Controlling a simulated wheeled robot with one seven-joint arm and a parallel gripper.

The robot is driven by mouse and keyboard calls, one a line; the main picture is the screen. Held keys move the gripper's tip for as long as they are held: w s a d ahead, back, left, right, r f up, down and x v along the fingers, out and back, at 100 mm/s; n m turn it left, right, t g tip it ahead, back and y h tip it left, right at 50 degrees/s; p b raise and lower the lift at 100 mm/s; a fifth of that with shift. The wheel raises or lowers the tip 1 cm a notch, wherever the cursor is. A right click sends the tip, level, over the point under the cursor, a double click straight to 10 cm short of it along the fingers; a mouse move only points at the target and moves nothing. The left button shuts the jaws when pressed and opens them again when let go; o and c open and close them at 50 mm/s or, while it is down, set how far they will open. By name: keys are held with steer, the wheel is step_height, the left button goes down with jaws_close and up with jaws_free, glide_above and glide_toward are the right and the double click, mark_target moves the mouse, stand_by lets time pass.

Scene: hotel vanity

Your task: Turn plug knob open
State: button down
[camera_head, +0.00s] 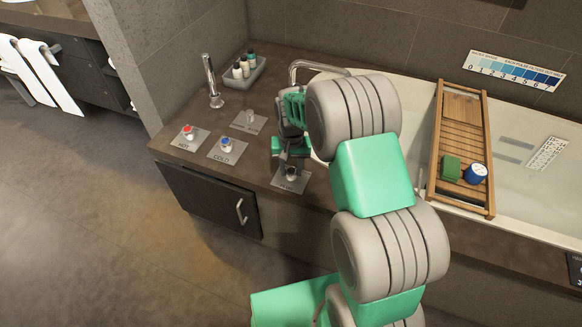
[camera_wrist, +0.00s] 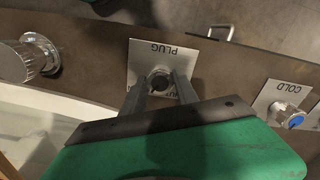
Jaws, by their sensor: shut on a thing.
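The plug knob (camera_wrist: 159,82) is a dark round knob on a light plate (camera_wrist: 143,58) marked PLUG. In the wrist view my gripper (camera_wrist: 160,88) reaches over the plate with one finger on each side of the knob, shut on it. The plug plate (camera_head: 290,181) also shows in the head view on the brown counter by the tub, with my gripper (camera_head: 291,168) over it. My fingers hide parts of the knob and the plate's lower lettering, so I cannot read how the knob is turned.
The cold knob (camera_head: 226,145), hot knob (camera_head: 188,131) and another plate (camera_head: 247,122) are on the counter to the left. A tall spout (camera_head: 210,82) and a bottle tray (camera_head: 238,78) stand behind. The tub, right, bears a wooden caddy (camera_head: 435,140).

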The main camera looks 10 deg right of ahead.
mark_target(291, 171)
steer(key=shift+m, duration=0.6)
steer(key=c, duration=0.9)
jaws_free()
steer(key=shift+c, duration=0.2)
steer(key=shift+r, duration=0.1)
step_height(291, 171, up, 8)
steer(key=shift+f+p, duration=0.2)
steer(key=shift+p, duration=0.4)
